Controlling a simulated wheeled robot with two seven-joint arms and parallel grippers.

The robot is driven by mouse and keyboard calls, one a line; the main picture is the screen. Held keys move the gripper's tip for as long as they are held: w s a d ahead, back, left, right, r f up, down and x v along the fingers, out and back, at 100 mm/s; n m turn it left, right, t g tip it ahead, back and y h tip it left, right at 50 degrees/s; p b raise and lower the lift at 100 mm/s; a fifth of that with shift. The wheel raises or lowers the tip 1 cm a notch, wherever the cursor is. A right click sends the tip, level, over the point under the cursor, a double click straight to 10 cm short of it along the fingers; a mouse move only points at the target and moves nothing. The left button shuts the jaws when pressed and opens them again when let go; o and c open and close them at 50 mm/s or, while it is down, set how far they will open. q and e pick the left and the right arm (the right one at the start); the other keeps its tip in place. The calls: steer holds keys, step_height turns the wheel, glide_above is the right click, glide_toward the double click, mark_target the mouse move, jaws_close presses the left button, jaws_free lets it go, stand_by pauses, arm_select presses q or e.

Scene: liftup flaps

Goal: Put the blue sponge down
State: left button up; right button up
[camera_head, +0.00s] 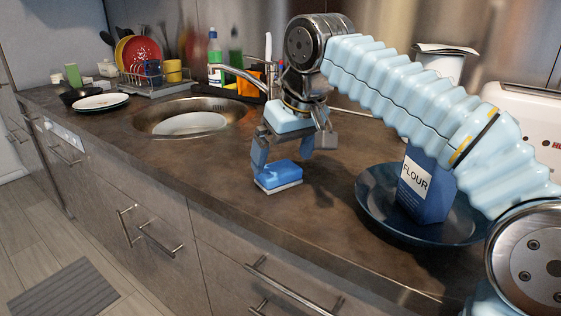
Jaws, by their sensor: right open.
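The blue sponge (278,177) has a pale lower layer and sits on the brown countertop (215,171), right of the sink and near the front edge. My right gripper (283,156) is just above and behind it, pointing down. Its fingers are apart, one near the sponge's left end and one to the upper right. The gripper is open, and the sponge is not clamped. Whether the left finger still touches the sponge cannot be told. My left gripper is not in view.
The sink (190,117) with a white plate inside lies to the left. A dark blue plate (378,213) holding a flour box (424,190) stands to the right under my arm. A dish rack (158,84) is at the back left. Counter between sink and plate is mostly free.

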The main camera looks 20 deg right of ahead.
steer(key=p+v, duration=0.1)
steer(key=v, duration=0.7)
steer(key=shift+p, duration=0.3)
steer(key=shift+r, duration=0.1)
